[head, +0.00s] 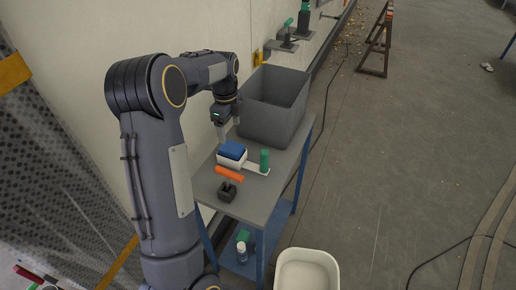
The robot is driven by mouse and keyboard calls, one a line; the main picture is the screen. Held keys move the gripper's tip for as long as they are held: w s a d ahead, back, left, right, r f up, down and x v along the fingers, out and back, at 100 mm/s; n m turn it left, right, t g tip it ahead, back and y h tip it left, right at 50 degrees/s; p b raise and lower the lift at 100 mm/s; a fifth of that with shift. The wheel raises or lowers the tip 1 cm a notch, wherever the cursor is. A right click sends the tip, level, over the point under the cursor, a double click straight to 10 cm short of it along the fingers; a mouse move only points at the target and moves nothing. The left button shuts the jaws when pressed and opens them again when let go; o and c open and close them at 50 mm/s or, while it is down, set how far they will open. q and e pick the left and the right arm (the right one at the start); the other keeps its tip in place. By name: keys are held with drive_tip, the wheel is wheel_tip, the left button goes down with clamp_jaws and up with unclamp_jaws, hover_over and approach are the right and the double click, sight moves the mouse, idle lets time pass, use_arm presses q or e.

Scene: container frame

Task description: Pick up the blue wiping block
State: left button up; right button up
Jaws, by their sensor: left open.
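The blue wiping block (232,150) sits on top of a white block-shaped piece (230,161) on the small grey table (262,207). My left arm comes in from the left and reaches over the table's back. My left gripper (223,138) is open and points down, just above and behind the blue block in the picture. Its fingers are small here, and I cannot tell whether they touch the block. My right gripper is not in view.
A large grey bin (272,100) stands at the table's back, close to my left gripper. A green cylinder (265,160) stands right of the block. An orange-handled tool (229,174) lies in front. A white tub (306,270) is on the floor.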

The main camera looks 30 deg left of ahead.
sight(232, 147)
use_arm(q)
drive_tip(key=shift+w+f, duration=0.3)
drive_tip(key=shift+f, duration=0.15)
drive_tip(key=f, duration=0.4)
drive_tip(key=f+p, duration=0.1)
drive_tip(key=f, duration=0.1)
drive_tip(key=shift+s, duration=0.3)
drive_tip(key=shift+f, duration=0.6)
drive_tip(key=c, duration=1.2)
drive_tip(key=shift+r, duration=0.15)
